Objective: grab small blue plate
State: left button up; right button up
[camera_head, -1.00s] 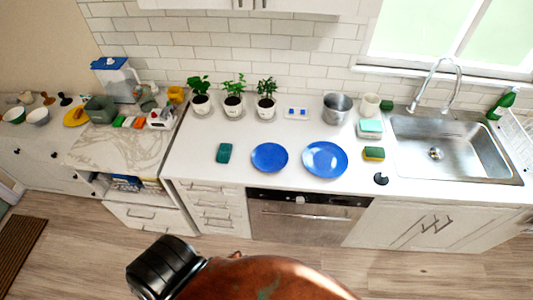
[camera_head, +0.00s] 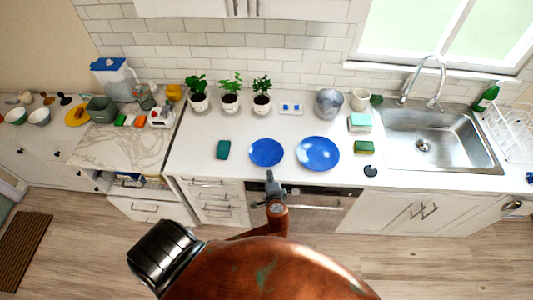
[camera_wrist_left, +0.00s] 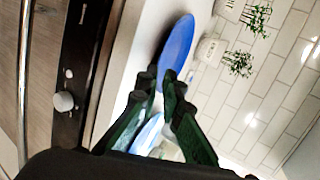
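The small blue plate (camera_head: 266,151) lies flat on the white counter, left of the larger blue plate (camera_head: 318,153). My left gripper (camera_head: 272,180) is at the counter's front edge, just in front of the small plate and apart from it in the head view. In the left wrist view the fingers (camera_wrist_left: 160,80) are open with a gap between them. The small plate (camera_wrist_left: 177,45) shows beyond the fingertips there, and the larger plate (camera_wrist_left: 148,134) is partly hidden behind the fingers. My right gripper is not in view.
A teal sponge (camera_head: 223,149) lies left of the small plate. A green-and-yellow sponge (camera_head: 364,148) and a dark round item (camera_head: 370,171) are right of the larger plate. Potted plants (camera_head: 262,102) stand behind. The oven (camera_head: 318,205) is below the counter edge.

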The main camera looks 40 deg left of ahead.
aim_at(267, 166)
pick_arm(q)
jog(key=p+x, duration=0.1)
jog(key=x, duration=0.6)
jog(key=shift+a, duration=0.1)
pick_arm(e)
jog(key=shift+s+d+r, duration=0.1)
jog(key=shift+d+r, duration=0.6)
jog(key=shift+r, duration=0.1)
pick_arm(q)
jog(key=shift+c, duration=0.2)
grip_shut()
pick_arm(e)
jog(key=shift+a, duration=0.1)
pick_arm(q)
jog(key=shift+r, duration=0.1)
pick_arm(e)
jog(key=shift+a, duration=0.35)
pick_arm(q)
jog(key=shift+r, duration=0.1)
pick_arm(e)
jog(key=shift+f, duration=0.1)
